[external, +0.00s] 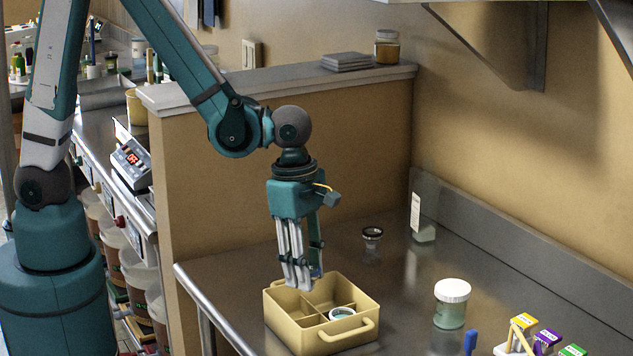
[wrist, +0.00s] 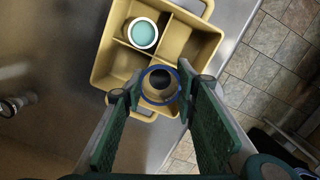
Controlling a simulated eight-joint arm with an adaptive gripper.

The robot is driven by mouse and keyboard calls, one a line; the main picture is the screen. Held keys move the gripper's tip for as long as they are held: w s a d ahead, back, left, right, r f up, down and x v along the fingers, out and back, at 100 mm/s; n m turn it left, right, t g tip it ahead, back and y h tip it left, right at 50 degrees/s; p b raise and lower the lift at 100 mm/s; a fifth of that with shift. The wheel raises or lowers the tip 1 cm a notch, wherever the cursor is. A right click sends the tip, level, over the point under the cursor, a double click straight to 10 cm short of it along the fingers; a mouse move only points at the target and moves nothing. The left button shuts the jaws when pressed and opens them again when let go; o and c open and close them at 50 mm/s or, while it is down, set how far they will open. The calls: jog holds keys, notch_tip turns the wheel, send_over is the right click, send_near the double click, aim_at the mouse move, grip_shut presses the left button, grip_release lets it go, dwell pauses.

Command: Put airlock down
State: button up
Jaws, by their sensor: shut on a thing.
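My gripper (external: 303,284) points straight down at the tan divided box (external: 297,337), over its back part. In the wrist view its fingers (wrist: 157,96) are shut on a round, see-through piece with a blue rim and dark centre, seemingly the airlock (wrist: 160,86). The airlock is in line with the near part of the box (wrist: 104,72); I cannot tell whether it touches the box floor. In the external view it is mostly hidden by the fingers and box wall. A teal-topped round thing with a pale rim (wrist: 143,34) sits in another compartment.
A small dark-rimmed cup-like piece (external: 372,237) stands behind the box on the steel table. A white-lidded jar (external: 452,304) is to the right, with small coloured boxes (external: 546,340) and a blue item (external: 470,341) at front right.

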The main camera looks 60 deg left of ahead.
jog(key=shift+f, duration=2.05)
jog(key=shift+f+b, duration=0.65)
jog(key=shift+b, duration=0.1)
jog(key=o, duration=0.8)
jog(key=shift+c, duration=0.2)
jog(key=shift+r, duration=0.2)
jog(key=shift+r+p, duration=0.55)
jog(key=shift+p, duration=0.25)
notch_tip(320, 180, up, 12)
jog(key=a, duration=0.1)
jog(key=shift+s+a+f, duration=0.15)
jog(key=shift+s, duration=0.2)
